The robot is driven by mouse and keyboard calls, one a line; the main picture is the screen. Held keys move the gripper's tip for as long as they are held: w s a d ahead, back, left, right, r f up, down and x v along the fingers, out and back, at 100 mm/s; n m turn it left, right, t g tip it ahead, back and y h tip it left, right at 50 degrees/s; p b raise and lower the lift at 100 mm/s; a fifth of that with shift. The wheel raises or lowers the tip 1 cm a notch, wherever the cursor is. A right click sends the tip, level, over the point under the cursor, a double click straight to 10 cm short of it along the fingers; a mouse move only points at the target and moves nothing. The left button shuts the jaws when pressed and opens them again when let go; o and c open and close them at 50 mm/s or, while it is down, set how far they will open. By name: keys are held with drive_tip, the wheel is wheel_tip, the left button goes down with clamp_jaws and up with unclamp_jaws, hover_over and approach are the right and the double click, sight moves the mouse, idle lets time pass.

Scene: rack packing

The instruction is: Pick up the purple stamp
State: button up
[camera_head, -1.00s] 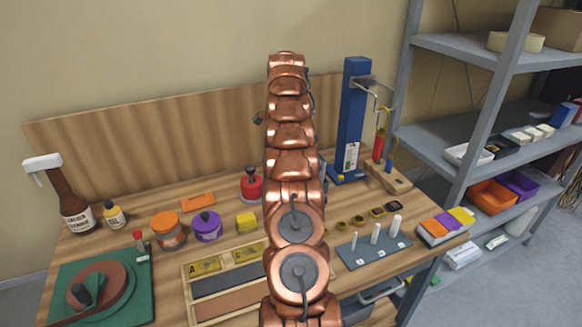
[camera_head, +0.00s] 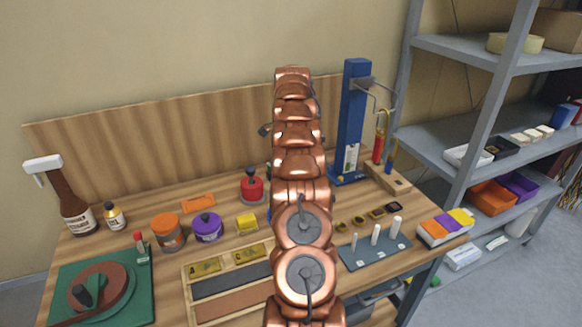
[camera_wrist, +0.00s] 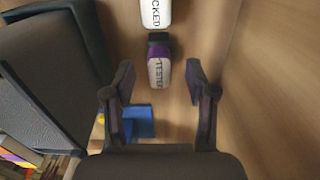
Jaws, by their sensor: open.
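The purple stamp (camera_wrist: 158,52) shows in the wrist view, with a dark end, a purple band and a pale face lettered "TESTED". My gripper (camera_wrist: 160,74) is open, with one finger on each side of the stamp in the picture. A gap shows between the stamp and each finger, and I see no contact. How deep the stamp lies between the fingers I cannot tell. In the head view my copper arm hides the gripper, and I cannot make out the stamp there.
In the wrist view another pale stamp (camera_wrist: 156,12) lies just beyond, a dark block (camera_wrist: 50,75) stands at left, and a blue piece (camera_wrist: 139,121) sits low. In the head view a blue stand (camera_head: 353,120) rises right of my arm; a purple jar (camera_head: 207,229) stands left.

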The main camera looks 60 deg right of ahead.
drive_tip(key=shift+s+f+p, duration=0.1)
drive_tip(key=shift+f+p, duration=0.75)
drive_tip(key=shift+f, duration=1.35)
clamp_jaws()
